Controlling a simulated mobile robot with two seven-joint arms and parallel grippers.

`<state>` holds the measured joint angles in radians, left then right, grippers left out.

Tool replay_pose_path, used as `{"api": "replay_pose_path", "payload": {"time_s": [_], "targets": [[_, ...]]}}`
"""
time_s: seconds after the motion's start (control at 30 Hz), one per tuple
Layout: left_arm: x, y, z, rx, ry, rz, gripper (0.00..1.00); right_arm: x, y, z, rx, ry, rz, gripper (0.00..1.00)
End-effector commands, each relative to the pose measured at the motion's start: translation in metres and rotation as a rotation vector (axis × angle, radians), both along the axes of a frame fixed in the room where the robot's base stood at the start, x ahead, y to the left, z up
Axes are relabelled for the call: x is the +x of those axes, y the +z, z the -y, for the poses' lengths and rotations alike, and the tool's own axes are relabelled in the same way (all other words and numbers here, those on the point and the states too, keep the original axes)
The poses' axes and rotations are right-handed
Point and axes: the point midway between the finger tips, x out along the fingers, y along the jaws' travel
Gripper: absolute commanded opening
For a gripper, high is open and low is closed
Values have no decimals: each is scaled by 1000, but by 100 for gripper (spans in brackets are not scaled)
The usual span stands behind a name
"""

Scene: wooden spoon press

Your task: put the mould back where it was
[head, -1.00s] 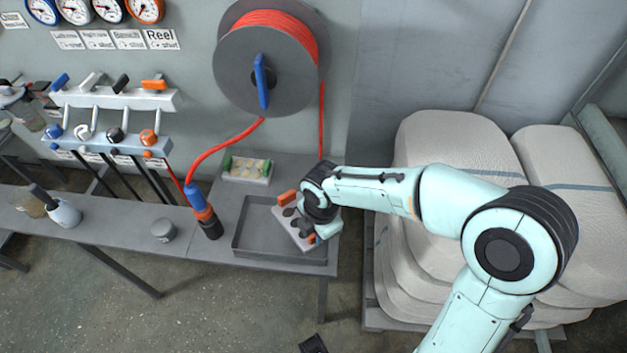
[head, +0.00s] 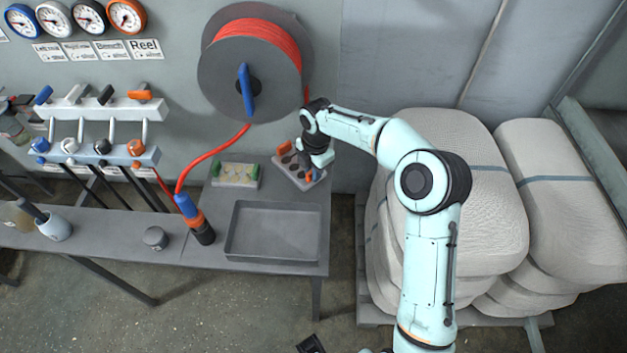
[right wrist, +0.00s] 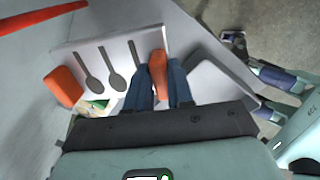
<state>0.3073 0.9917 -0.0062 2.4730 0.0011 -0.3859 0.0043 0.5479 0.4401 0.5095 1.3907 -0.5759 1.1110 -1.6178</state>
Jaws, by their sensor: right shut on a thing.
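The mould (head: 287,165) is a pale grey plate with dark spoon-shaped hollows and an orange grip at each end. In the head view it is over the back right of the bench, right of the green-ended mould. My right gripper (head: 312,168) is shut on its near orange grip; the right wrist view shows the blue fingers (right wrist: 160,92) on both sides of that grip, and the mould's plate (right wrist: 92,48) beyond. I cannot tell whether the mould touches the bench.
An empty grey tray (head: 229,240) lies on the bench in front of the mould. The green-ended mould (head: 236,174) lies to the left. A blue-and-orange nozzle (head: 196,218) stands left of the tray, its red hose running to the reel (head: 222,75). Wrapped bales (head: 455,150) stand on the right.

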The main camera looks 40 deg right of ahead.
Motion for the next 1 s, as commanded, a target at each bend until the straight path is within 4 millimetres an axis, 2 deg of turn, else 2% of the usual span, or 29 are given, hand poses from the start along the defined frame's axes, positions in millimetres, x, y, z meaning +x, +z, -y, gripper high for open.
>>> {"api": "replay_pose_path", "payload": {"time_s": [0.07,0.17,0.37,0.7,1.0], "targets": [[0,2,0,0,0,0,76,7,-1,5,2,-2,5,0],[0,-1,0,0,0,-1,76,5,-14,4,0,1,2,0],[-1,-2,0,0,0,-1,76,5,-23,4,-1,0,4,0],[0,-6,0,0,1,2,76,7,-67,5,1,-1,4,0],[0,-6,0,0,1,3,76,9,-69,6,0,0,5,0]]}}
